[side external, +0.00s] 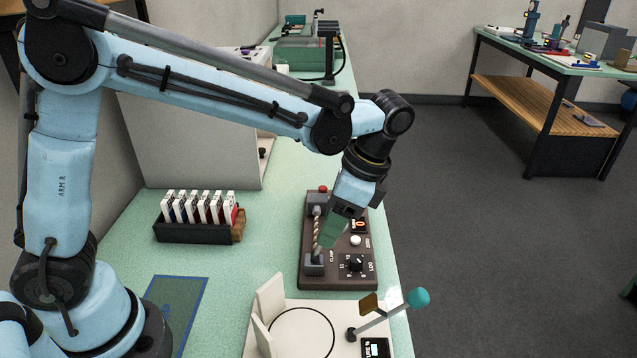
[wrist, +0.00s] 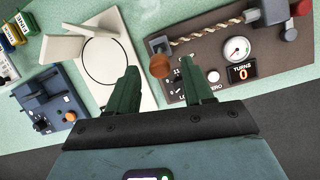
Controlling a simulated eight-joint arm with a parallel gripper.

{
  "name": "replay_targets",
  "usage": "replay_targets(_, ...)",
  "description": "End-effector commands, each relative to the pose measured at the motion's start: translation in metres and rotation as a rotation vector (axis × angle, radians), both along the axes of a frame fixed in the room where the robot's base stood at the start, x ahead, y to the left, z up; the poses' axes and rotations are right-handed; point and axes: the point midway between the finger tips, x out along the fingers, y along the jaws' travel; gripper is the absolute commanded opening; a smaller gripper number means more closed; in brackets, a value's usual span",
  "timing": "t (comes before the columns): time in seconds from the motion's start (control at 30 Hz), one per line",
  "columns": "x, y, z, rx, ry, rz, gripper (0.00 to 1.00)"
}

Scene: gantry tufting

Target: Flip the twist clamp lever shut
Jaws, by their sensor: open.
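The brown twisting unit (side external: 340,270) lies on the green bench and also shows in the wrist view (wrist: 215,55). Its grey clamp block (side external: 314,264) holds the near end of a twisted cord (side external: 317,232); a "CLAMP" label is beside the block. My gripper (side external: 326,240) points down over the unit, close to the cord. In the wrist view its green fingers (wrist: 162,74) are apart, with no object gripped. A round brown piece (wrist: 160,66) shows between the fingertips; I cannot tell whether it is the clamp lever. My fingers hide part of the panel.
A white plate with a black ring (side external: 260,335) sits in front, with a teal-ball lever (side external: 418,298) rising from its right. A rack of white cards (side external: 195,230) stands at left. The turns display (wrist: 243,71) reads 0. The bench's right edge is close to the unit.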

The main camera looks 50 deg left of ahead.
Motion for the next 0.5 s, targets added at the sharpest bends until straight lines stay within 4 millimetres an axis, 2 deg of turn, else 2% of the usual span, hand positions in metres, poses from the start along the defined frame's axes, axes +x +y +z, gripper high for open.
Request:
replay_targets(0.1, 0.005, -0.006, 0.02, 0.0, 0.0, 0.0, 0.51)
replay_targets(0.3, 0.012, -0.013, 0.049, 0.0, 0.0, 0.0, 0.51)
replay_targets(0.5, 0.017, -0.017, 0.064, 0.0, 0.0, 0.0, 0.51)
